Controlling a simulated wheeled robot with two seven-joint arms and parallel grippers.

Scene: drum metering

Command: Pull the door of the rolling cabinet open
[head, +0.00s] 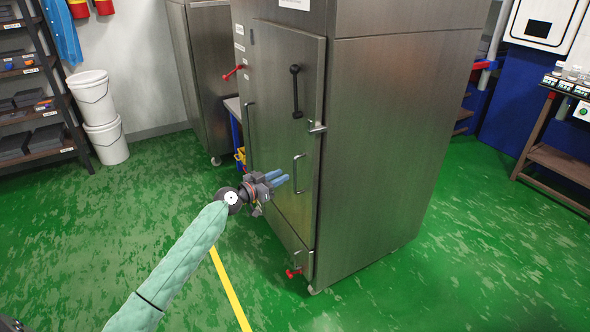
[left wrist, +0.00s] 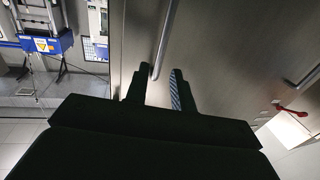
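The rolling cabinet (head: 375,150) is a tall steel box. Its door (head: 275,130) faces left in the head view and looks shut. A vertical bar handle (head: 297,172) is on the lower half of the door, and a black lever handle (head: 296,90) is higher up. My left gripper (head: 283,180) is open close to the door, its blue fingers pointing at it just left of the bar handle. In the left wrist view, the lower end of a metal bar (left wrist: 163,45) lies ahead, between the fingertips (left wrist: 160,80). Contact cannot be told. My right gripper is not in view.
A second steel cabinet (head: 202,75) stands behind on the left. White buckets (head: 105,127) and a shelf rack (head: 35,100) are at the far left. A red lever (head: 293,272) sticks out low on the cabinet. The green floor (head: 160,180) left of the door is clear.

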